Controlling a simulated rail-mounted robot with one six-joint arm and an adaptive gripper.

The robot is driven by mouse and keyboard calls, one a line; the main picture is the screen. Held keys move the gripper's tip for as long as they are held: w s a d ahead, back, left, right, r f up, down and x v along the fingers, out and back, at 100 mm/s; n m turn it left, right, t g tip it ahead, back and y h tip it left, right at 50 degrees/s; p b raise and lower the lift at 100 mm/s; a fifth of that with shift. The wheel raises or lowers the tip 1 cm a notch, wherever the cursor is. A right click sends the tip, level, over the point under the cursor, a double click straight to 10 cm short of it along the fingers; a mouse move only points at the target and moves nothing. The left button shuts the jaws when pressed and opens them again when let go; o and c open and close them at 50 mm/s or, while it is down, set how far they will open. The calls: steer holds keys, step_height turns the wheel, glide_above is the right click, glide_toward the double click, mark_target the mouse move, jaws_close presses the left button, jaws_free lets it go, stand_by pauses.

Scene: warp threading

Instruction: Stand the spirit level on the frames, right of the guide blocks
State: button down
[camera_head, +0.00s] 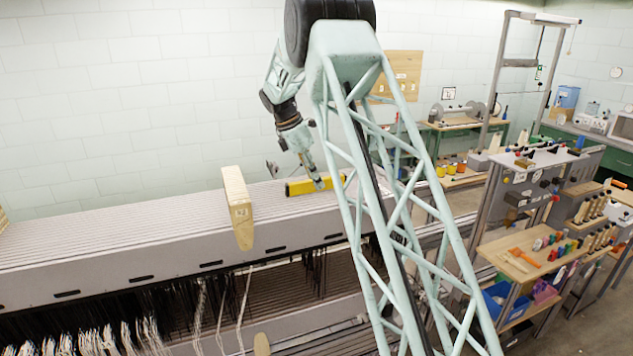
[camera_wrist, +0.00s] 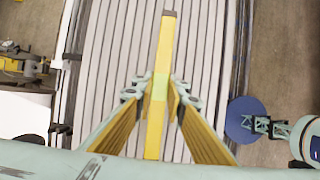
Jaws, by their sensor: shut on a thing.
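The yellow spirit level (camera_head: 302,187) is right of the wooden guide block (camera_head: 238,205) in the head view, with a gap between them. My gripper (camera_head: 318,182) is shut on the level near its middle, from above. In the wrist view the level (camera_wrist: 166,45) runs lengthwise between the two fingers of my gripper (camera_wrist: 161,86), along the frame strips. The level is at or just above the top of the frames (camera_head: 130,225); I cannot tell whether it touches. Its right part is partly hidden by my gripper and my lattice column.
Another wooden block (camera_head: 3,218) shows at the far left edge. The frame tops (camera_wrist: 110,50) are bare beside the level. A blue disc (camera_wrist: 246,118) stands off the right side in the wrist view. Benches and a tool cart (camera_head: 530,250) are at the right.

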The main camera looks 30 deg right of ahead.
steer(key=shift+f, duration=0.2)
stand_by(0.3)
steer(key=c, duration=2.6)
jaws_free()
steer(key=shift+r, duration=0.2)
steer(key=b+v, duration=0.1)
steer(key=v, duration=1)
steer(key=shift+a+r, duration=0.25)
steer(key=shift+r, duration=0.1)
steer(key=shift+r, duration=0.1)
